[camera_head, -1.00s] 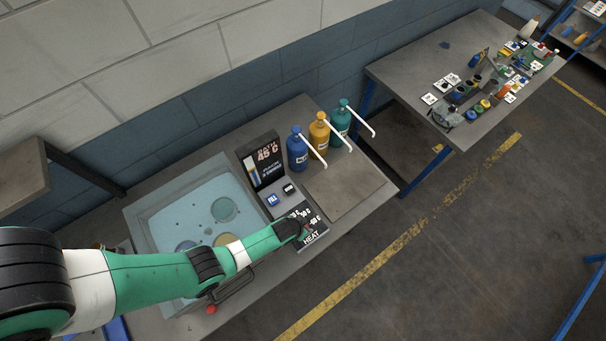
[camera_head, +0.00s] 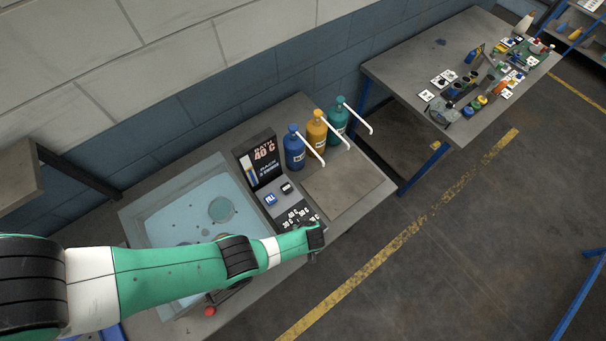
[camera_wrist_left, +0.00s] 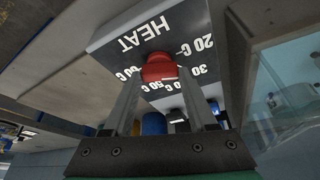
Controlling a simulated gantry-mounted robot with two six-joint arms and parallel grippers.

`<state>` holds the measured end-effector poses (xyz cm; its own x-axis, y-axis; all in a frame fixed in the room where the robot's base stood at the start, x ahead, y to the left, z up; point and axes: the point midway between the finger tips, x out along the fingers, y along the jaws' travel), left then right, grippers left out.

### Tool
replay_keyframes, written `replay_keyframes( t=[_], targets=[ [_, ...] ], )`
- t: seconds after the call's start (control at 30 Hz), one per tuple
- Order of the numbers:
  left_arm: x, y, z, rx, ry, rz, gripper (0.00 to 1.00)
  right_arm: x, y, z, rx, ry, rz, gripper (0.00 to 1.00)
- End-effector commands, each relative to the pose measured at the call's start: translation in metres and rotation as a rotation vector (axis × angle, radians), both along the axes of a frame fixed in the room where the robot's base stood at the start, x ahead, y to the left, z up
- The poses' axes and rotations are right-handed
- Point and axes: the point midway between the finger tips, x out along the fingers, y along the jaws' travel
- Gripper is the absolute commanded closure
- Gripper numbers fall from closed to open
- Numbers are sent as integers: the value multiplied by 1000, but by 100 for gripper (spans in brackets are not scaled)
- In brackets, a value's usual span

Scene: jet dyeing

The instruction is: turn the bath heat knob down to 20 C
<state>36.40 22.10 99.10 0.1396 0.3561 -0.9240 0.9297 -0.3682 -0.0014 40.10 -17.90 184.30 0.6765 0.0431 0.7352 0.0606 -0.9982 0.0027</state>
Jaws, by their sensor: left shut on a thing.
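The red bath heat knob (camera_wrist_left: 158,68) sits on the dark HEAT panel (camera_wrist_left: 120,28), between white marks including 20 C, 30 C, 50 C and 60 C. My left gripper (camera_wrist_left: 160,80) is shut on the knob, one finger on each side. In the head view my left gripper (camera_head: 314,238) is over the HEAT panel (camera_head: 292,215) and hides the knob. The bath display (camera_head: 264,152) reads 40 C. I cannot tell exactly which mark the knob points at. My right gripper is not in view.
A blue FILL button (camera_head: 270,199) and a dark button (camera_head: 286,188) lie beside the display. The water-filled basin (camera_head: 140,222) is to the left. Blue (camera_head: 294,152), yellow (camera_head: 317,135) and green (camera_head: 337,118) pump bottles stand behind a bare board (camera_head: 340,190).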

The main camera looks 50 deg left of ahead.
Motion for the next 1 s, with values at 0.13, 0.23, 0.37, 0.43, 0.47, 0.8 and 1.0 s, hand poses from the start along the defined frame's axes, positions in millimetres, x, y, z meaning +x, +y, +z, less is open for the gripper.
replay_keyframes(
  t=[0.13, 0.23, 0.37, 0.43, 0.47, 0.8, 1.0],
  targets=[
    [2, -1, -2, -1, 1, 127, 98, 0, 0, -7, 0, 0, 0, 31],
    [3, -1, -2, -1, -1, 203, 98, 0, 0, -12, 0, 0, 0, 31],
    [3, -1, -3, -1, -1, 284, 98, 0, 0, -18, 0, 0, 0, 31],
    [3, -1, -3, -1, -2, 318, 98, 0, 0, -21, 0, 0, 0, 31],
    [3, -1, -3, -1, -2, 330, 98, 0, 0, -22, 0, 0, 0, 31],
    [2, 0, -1, -1, -2, 402, 98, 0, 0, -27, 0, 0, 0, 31],
    [2, 0, 0, -1, -2, 406, 98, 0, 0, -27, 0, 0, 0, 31]
  ],
)
